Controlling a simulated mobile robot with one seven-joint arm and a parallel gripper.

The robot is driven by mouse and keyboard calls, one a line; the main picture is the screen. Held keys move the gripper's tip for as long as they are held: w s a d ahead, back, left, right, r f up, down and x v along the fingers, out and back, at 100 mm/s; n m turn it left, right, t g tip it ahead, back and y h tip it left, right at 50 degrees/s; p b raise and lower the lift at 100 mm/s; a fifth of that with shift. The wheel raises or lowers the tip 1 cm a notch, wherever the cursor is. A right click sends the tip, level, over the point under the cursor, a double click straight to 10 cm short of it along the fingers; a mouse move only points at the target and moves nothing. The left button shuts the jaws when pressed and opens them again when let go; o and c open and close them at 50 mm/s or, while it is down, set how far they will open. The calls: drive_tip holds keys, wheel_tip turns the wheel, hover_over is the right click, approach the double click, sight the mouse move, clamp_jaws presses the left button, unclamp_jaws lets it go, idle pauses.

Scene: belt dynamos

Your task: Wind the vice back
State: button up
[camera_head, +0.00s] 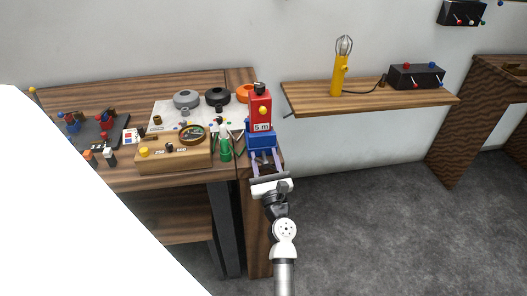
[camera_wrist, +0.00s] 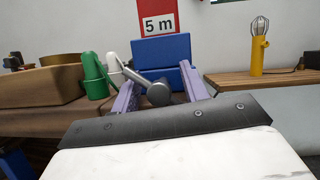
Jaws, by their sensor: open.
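The blue vice (camera_head: 262,139) is at the right front corner of the wooden bench. It also shows in the wrist view (camera_wrist: 160,48), with a grey rounded handle part (camera_wrist: 158,93) on its near side. A red block marked "5 m" (camera_head: 260,110), with a yellow spot and black top, stands upright at the top of the vice. I cannot tell whether the jaws grip it. My gripper (camera_head: 267,162) is open in front of the vice. In the wrist view, its lavender fingers (camera_wrist: 157,88) are on either side of the grey part, with a gap visible at the left.
Grey, black and orange round items sit behind. A wall shelf (camera_head: 370,97) at the right holds a yellow lamp (camera_head: 339,75). Open floor lies to the right.

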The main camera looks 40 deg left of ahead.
drive_tip(key=shift+a, duration=0.1)
drive_tip(key=shift+r, duration=0.1)
drive_tip(key=shift+c, duration=0.2)
clamp_jaws()
drive_tip(key=shift+r, duration=0.1)
idle(1.1)
drive_tip(key=shift+o, duration=0.2)
unclamp_jaws()
drive_tip(key=shift+f, duration=0.25)
